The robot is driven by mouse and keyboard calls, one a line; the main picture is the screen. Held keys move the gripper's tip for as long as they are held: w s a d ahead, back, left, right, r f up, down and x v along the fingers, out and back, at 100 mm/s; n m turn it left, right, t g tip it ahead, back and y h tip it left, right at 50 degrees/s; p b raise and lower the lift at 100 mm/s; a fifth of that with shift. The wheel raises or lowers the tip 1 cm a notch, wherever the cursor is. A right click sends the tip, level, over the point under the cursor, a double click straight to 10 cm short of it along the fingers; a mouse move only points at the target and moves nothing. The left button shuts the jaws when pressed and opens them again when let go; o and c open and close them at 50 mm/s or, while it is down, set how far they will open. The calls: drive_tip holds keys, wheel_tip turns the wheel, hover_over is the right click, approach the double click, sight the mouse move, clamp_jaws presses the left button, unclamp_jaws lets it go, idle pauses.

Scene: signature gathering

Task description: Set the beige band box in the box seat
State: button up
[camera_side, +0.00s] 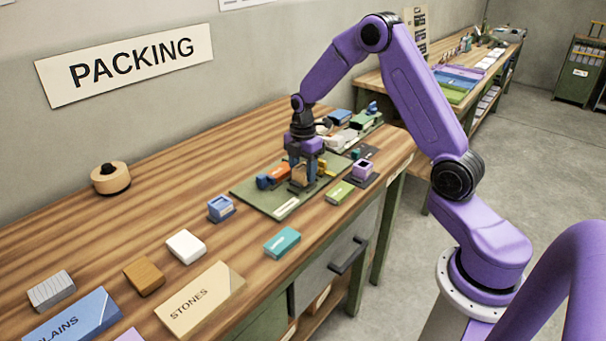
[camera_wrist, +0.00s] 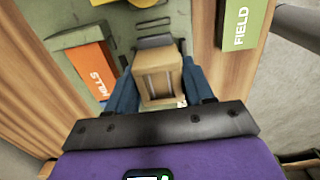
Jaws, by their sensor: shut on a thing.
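The beige band box (camera_wrist: 160,78) is between the two blue fingers of my gripper (camera_wrist: 162,92) in the wrist view, with a finger against each side. In the side view my gripper (camera_side: 302,178) points down over the green board, and the beige band box (camera_side: 299,173) shows between its fingers. A dark frame-like edge (camera_wrist: 155,42) shows on the board just beyond the box in the wrist view; it may be part of the box seat. The box hides what lies under it. I cannot tell whether the box touches the board.
The green board (camera_side: 248,190) holds an orange "HILLS" box (camera_wrist: 93,66) left of my gripper and a yellow piece (camera_wrist: 150,3) beyond. A green "FIELD" box (camera_wrist: 243,28) lies off the board to the right. Blue (camera_side: 221,208), white (camera_side: 186,246) and teal (camera_side: 282,242) boxes lie nearer the camera.

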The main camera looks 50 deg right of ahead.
drive_tip(key=shift+f, duration=0.75)
drive_tip(key=shift+f, duration=0.3)
